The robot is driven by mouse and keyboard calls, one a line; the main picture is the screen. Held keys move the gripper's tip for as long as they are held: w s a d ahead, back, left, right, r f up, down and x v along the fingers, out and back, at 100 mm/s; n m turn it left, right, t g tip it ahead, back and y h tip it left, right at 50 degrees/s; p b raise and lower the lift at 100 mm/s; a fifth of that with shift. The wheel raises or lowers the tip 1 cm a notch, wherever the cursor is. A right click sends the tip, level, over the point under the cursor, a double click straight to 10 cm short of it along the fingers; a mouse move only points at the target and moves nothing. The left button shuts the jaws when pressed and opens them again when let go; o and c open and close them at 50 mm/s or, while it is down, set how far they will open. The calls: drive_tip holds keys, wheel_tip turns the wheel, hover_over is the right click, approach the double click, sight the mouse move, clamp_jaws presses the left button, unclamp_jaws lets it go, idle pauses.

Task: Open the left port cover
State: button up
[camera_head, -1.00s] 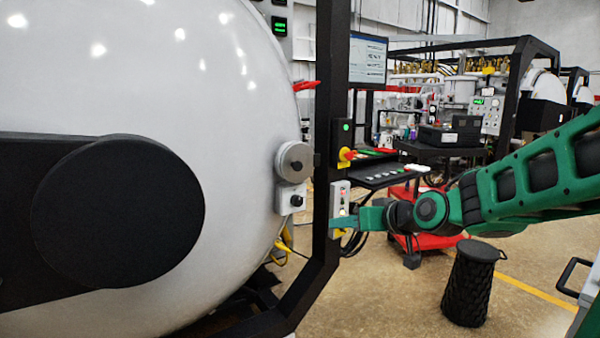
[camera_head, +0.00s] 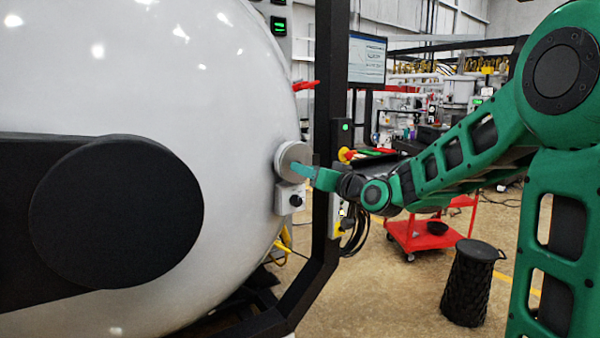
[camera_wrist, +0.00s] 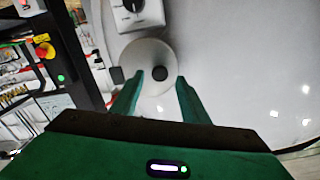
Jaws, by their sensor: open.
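The port cover, a round grey disc (camera_head: 293,161), sits on the right side of the white furnace body (camera_head: 230,90). In the wrist view the disc (camera_wrist: 150,55) faces me, with a dark round knob (camera_wrist: 159,73) at its centre and a small dark block (camera_wrist: 116,75) at its edge. My gripper (camera_head: 300,170) reaches in from the right, its tips at or near the disc. In the wrist view my gripper (camera_wrist: 160,76) is open, its two green fingers on either side of the knob. I cannot tell whether the fingers touch anything.
A box with a dark dial (camera_head: 291,198) is mounted just below the disc. A black frame post (camera_head: 328,120) stands right beside the disc, close to my arm. A large black disc (camera_head: 117,212) covers the furnace's left. A red cart (camera_head: 425,235) and black bin (camera_head: 468,283) stand right.

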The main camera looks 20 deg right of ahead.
drive_tip(key=shift+x, duration=1.3)
drive_tip(key=shift+c, duration=0.2)
